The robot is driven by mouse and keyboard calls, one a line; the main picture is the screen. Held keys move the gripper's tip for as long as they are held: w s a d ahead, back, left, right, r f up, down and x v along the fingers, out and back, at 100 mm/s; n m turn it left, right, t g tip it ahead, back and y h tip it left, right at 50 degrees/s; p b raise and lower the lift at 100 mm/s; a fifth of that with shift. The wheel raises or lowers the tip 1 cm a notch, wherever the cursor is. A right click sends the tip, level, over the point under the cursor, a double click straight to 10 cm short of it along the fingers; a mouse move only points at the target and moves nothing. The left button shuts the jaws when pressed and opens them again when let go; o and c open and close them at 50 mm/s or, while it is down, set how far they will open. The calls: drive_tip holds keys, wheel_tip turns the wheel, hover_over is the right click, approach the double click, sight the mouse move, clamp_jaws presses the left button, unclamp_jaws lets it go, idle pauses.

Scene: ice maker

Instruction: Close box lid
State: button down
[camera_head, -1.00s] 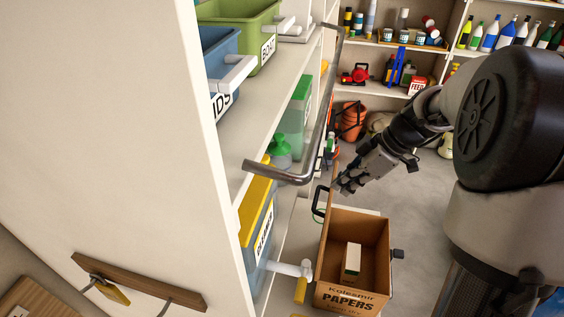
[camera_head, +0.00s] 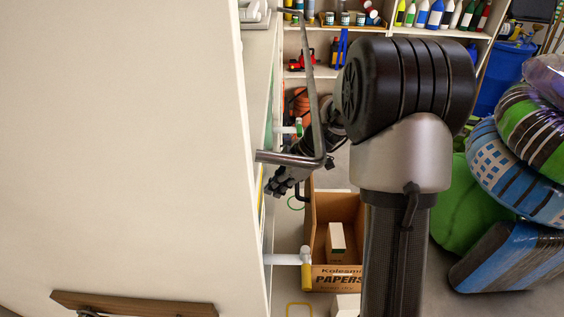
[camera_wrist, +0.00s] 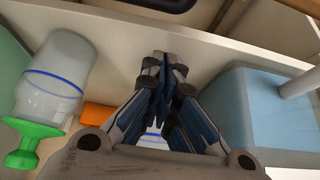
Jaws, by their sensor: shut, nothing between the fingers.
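The brown papers box (camera_head: 338,279) stands open on the floor in the head view, partly hidden by my arm. A small carton (camera_head: 336,236) sits inside it. Its lid (camera_head: 309,215) seems to stand upright at the left side, seen nearly edge-on, with a dark handle (camera_head: 301,197) sticking out left. My gripper (camera_head: 275,190) is left of and above the lid, between it and the shelves, beyond a metal rail. In the wrist view my gripper (camera_wrist: 163,62) is shut and empty. A dark handle (camera_wrist: 172,4) shows at the top edge there; I cannot tell whether it is the lid's.
A tall white shelf unit (camera_head: 150,140) fills the left, with a bent metal rail (camera_head: 314,100) projecting from it. The wrist view shows a green-capped bottle (camera_wrist: 55,85) and a blue bin (camera_wrist: 255,115) close to my gripper. Inflatables (camera_head: 510,150) are stacked at the right.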

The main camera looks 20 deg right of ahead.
drive_tip(key=shift+s+d+f, duration=0.1)
drive_tip(key=shift+s+d, duration=0.3)
drive_tip(key=shift+d, duration=0.45)
drive_tip(key=shift+s+d+f, duration=0.1)
drive_tip(key=shift+s+d, duration=0.25)
drive_tip(key=shift+d, duration=0.45)
